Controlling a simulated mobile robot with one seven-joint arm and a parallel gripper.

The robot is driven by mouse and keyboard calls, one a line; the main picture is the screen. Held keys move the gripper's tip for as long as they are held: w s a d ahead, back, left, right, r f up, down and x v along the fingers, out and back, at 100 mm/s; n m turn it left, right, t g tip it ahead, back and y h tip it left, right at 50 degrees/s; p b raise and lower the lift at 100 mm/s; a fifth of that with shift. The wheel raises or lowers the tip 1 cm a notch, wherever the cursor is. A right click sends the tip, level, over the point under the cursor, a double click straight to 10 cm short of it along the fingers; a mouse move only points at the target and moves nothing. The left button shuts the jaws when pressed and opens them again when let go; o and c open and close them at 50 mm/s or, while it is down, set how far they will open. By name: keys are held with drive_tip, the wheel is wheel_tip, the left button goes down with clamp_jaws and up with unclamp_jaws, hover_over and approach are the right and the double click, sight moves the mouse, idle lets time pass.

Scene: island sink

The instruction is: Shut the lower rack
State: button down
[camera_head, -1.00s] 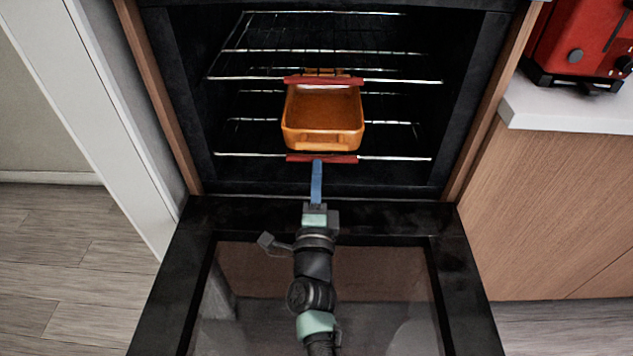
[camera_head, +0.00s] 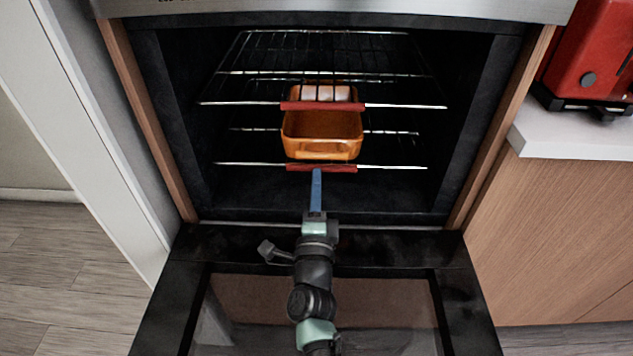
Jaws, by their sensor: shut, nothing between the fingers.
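The oven stands open, with its dark door (camera_head: 190,300) folded down toward me. The lower rack (camera_head: 395,167) is inside the cavity, with a red grip strip (camera_head: 321,168) at the middle of its front bar. An orange baking dish (camera_head: 321,148) sits on the lower rack, its back part seen behind the upper rack's bars. My gripper (camera_head: 316,173) is above the open door, its blue fingers shut and empty. Its tip is at the red strip of the lower rack in the picture; I cannot tell whether they touch.
The upper rack (camera_head: 400,105) is in the oven above the dish, with its own red strip (camera_head: 322,105). A red appliance (camera_head: 590,55) stands on the white counter (camera_head: 575,139) at right. A pale panel edge (camera_head: 95,140) is at left. The oven floor below the lower rack is clear.

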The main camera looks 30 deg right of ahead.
drive_tip(key=shift+p+v, duration=0.8)
drive_tip(key=shift+v, duration=2.95)
